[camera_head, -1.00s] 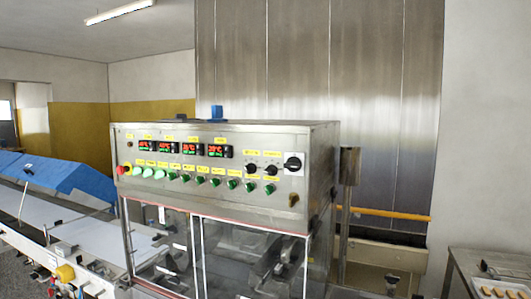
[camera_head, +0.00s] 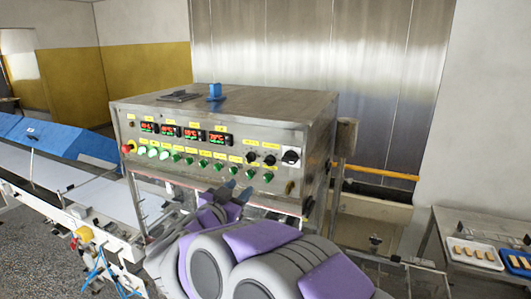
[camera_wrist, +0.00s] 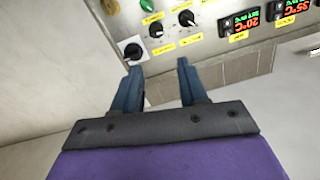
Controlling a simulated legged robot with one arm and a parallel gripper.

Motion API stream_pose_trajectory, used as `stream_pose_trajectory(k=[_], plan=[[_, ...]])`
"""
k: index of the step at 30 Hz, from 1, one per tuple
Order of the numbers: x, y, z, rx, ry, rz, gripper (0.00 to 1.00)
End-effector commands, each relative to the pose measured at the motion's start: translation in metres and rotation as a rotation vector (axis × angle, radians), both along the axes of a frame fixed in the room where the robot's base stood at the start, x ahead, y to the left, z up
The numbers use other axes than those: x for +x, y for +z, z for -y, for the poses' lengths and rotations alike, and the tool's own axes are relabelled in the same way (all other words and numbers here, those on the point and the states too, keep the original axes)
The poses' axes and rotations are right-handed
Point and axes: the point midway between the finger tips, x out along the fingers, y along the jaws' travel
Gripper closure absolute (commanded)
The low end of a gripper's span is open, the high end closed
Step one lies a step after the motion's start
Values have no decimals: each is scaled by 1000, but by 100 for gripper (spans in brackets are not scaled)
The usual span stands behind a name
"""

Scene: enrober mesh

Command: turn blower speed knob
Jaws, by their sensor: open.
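The control panel has two small black knobs at its right, a left one (camera_head: 252,157) and a right one (camera_head: 270,160). A larger black switch (camera_head: 291,156) on a white plate is beside them. Their yellow labels are too small to read, so I cannot tell which is the blower speed knob. The wrist view shows the panel upside down, with the two small knobs (camera_wrist: 155,29) (camera_wrist: 186,17) and the white-plate switch (camera_wrist: 132,50) beyond the fingertips. My gripper (camera_wrist: 159,66) is open and empty, apart from the panel. In the head view my gripper (camera_head: 236,192) is low before the panel.
Red-lit displays (camera_head: 182,132), green buttons (camera_head: 203,165) and a red button (camera_head: 128,149) share the panel. A conveyor with a blue cover (camera_head: 65,143) is at left. A table with trays of small pieces (camera_head: 472,254) is at right.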

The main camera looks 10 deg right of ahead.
Motion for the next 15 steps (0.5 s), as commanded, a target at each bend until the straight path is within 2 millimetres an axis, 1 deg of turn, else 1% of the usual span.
stream_pose_trajectory(k=[2,5,8,15], plan=[[0,1,3,-7,-20,-3,57],[5,0,9,-8,-27,-2,57],[16,1,18,-9,-29,0,57],[52,1,47,-8,-28,-2,57]])
